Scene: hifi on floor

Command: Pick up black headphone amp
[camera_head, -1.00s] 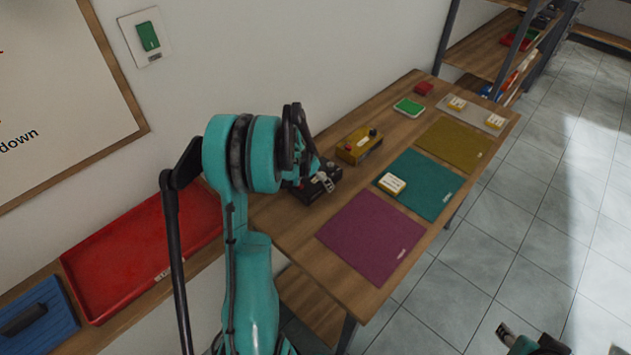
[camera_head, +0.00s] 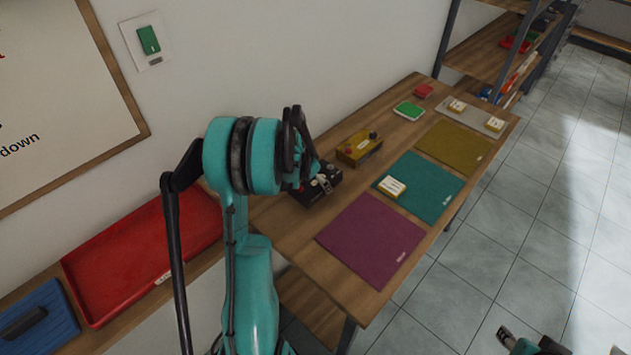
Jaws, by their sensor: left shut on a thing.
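The black headphone amp (camera_head: 326,188) is a small dark box at the wall side of the wooden table. It is partly hidden behind my left gripper (camera_head: 323,182). My left gripper reaches over the table from the left and is shut on the black amp. I cannot tell whether the amp touches the table top. A part of my right arm (camera_head: 530,342) shows at the bottom right edge, low over the floor; its finger opening cannot be made out.
A yellow box with knobs (camera_head: 359,148) stands just beyond the amp. Purple (camera_head: 370,240), teal (camera_head: 440,192) and olive (camera_head: 455,146) mats lie along the table's (camera_head: 290,236) open side. A white-topped block (camera_head: 391,187) sits on the teal mat. A red tray (camera_head: 115,270) is at left.

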